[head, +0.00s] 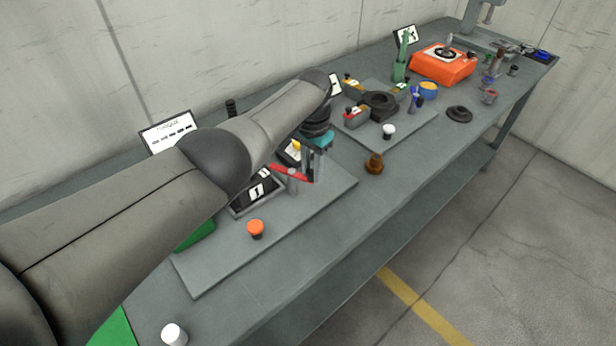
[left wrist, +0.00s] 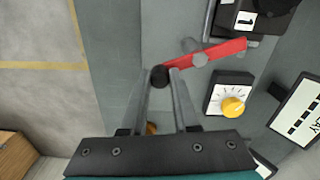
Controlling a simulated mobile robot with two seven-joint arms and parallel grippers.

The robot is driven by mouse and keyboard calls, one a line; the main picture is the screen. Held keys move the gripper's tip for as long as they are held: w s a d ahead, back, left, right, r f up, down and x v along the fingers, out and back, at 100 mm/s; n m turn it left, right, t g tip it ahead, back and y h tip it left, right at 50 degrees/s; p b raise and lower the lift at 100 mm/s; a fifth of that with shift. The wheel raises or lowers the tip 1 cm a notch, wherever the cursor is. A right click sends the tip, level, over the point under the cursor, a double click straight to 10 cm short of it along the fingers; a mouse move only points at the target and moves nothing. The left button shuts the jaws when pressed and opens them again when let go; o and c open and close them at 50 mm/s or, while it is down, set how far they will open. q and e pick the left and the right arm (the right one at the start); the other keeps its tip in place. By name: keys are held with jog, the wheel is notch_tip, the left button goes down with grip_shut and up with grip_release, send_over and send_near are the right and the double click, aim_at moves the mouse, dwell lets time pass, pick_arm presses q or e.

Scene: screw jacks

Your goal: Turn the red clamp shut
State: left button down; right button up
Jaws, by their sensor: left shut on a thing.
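The red clamp bar (head: 277,170) lies across a grey post on the near grey plate in the head view. A dark round knob (left wrist: 159,76) is at the bar's left end, between my fingertips. My left gripper (head: 312,176) points down at the bar's right end in the head view. In the left wrist view my left gripper (left wrist: 161,80) is shut on the knob. My right gripper is not in view.
An orange-topped button (head: 256,228) stands on the near plate (head: 215,262). A dial with a yellow knob (left wrist: 232,106) is beside the clamp. A brown knob (head: 374,164) stands right of it. An orange box (head: 442,66) is farther along the bench. My left arm hides part of the bench.

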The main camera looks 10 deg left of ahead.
pick_arm(q)
jog(key=shift+w+d+n+b, duration=0.1)
jog(key=shift+w+n+b, duration=0.45)
jog(key=shift+n+b, duration=0.65)
jog(key=shift+w+n+b, duration=0.55)
jog(key=shift+n+b, duration=0.55)
jog(key=shift+b, duration=0.1)
jog(key=shift+r, duration=0.1)
jog(key=c, duration=0.7)
grip_release()
jog(key=shift+o, duration=0.2)
